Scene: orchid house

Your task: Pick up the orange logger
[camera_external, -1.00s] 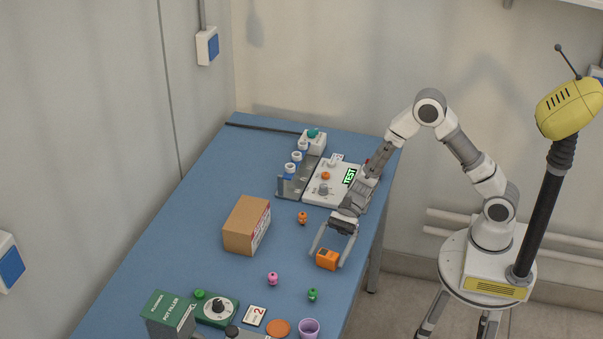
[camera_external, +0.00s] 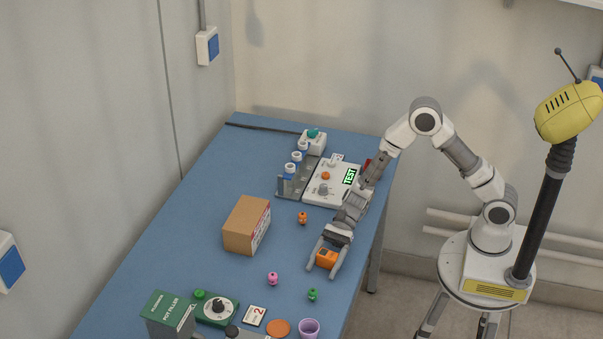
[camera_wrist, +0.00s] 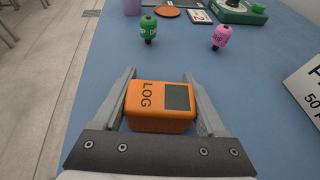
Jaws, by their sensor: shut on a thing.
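The orange logger (camera_external: 326,258) is a small box on the blue table near its right edge.
A green bottle-like piece (camera_external: 313,295) and a pink one (camera_external: 272,279) stand just beyond the fingers. A cardboard box (camera_external: 242,226) stands to the left. A purple cup (camera_external: 309,328) and an orange disc (camera_external: 278,328) are at the near end. Bare table surrounds the logger.

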